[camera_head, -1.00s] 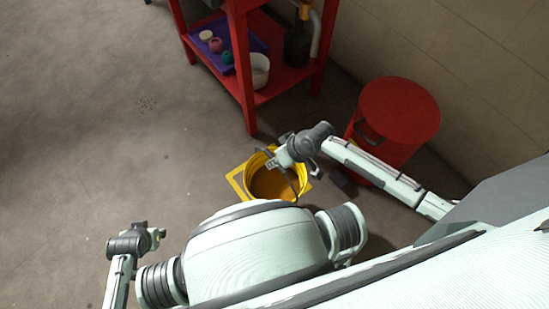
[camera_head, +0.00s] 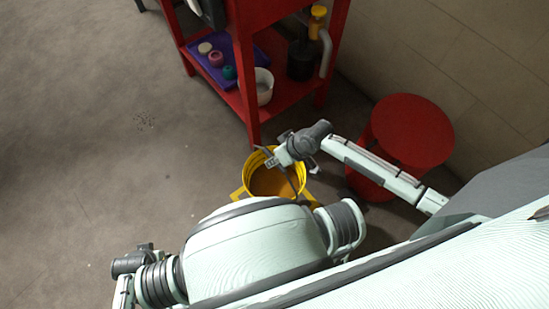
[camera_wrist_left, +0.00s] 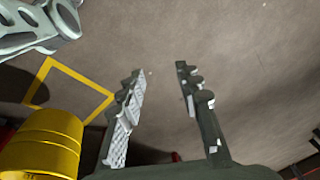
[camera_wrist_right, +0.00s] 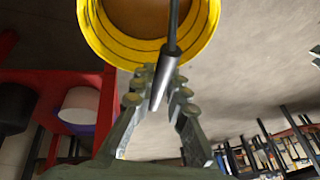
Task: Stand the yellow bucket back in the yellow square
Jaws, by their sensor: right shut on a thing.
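The yellow bucket (camera_head: 272,180) is in front of the red table, its open mouth facing up and brown inside. My right gripper (camera_head: 290,150) is at its rim. In the right wrist view my right gripper (camera_wrist_right: 160,88) is shut on the grey grip of the bucket's handle (camera_wrist_right: 165,72). The yellow square (camera_head: 237,196) is a taped floor outline, partly hidden by the bucket. In the left wrist view the bucket (camera_wrist_left: 45,145) overlaps the square (camera_wrist_left: 82,80); I cannot tell whether it touches the floor. My left gripper (camera_wrist_left: 160,75) is open and empty, away from the bucket.
The red table (camera_head: 285,95) stands just behind the bucket, with a purple tray (camera_head: 240,75), a white pot (camera_head: 264,86) and a dark bottle (camera_head: 301,60) on its shelf. A round red stool (camera_head: 410,130) stands right of it. The floor at left is clear.

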